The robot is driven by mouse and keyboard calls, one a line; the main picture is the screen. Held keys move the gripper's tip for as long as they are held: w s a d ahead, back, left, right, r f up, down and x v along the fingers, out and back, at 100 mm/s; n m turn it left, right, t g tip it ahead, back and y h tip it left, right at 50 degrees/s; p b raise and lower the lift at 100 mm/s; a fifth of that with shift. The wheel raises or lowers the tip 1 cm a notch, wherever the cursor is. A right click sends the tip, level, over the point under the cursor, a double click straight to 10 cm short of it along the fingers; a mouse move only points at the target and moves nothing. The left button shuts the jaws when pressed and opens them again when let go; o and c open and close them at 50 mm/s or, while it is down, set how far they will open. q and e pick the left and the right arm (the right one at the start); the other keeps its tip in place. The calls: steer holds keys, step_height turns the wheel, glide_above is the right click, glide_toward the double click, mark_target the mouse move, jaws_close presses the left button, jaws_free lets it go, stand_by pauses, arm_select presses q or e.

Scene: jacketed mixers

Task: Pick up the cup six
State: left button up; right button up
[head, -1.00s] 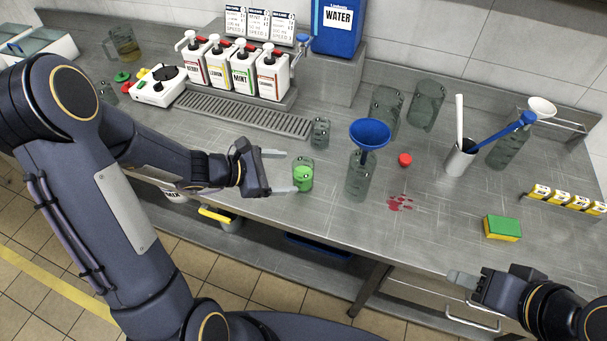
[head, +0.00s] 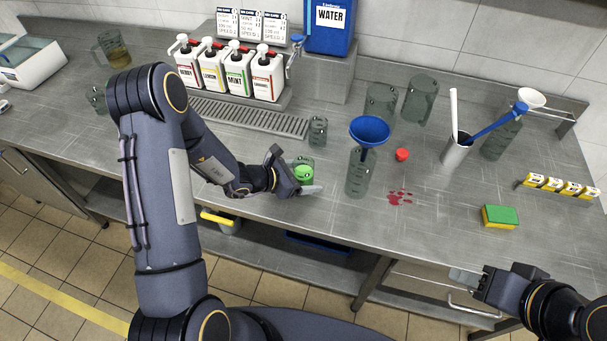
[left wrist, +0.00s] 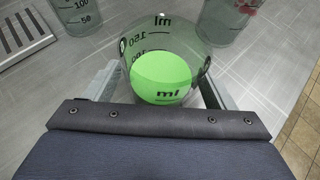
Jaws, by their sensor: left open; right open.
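A clear measuring cup with green liquid (head: 303,172) stands on the steel counter; no number six is legible on it. My left gripper (head: 298,177) is open at this cup, partly covering it in the head view. In the left wrist view, the cup (left wrist: 165,78) sits between the two open fingers, with ml marks on its wall; whether the fingers touch it I cannot tell. My right gripper (head: 466,278) is open and empty at the lower right, near the counter's front edge.
A clear bottle with a blue funnel (head: 369,131) stands just right of the cup. An empty cup (head: 318,131) is behind it. Syrup jugs (head: 238,76) stand behind the drip grate (head: 240,116).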

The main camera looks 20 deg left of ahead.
mark_target(304, 168)
arm_select(q)
steer(key=c, duration=1.1)
steer(key=shift+c, duration=0.2)
steer(key=shift+r, duration=0.45)
step_height(304, 168, up, 3)
steer(key=shift+f, duration=0.2)
steer(key=s+d+r+b, duration=0.4)
steer(key=s+d+r, duration=0.5)
steer(key=s, duration=0.1)
steer(key=shift+d+r+b, duration=0.25)
steer(key=shift+d+b, duration=0.15)
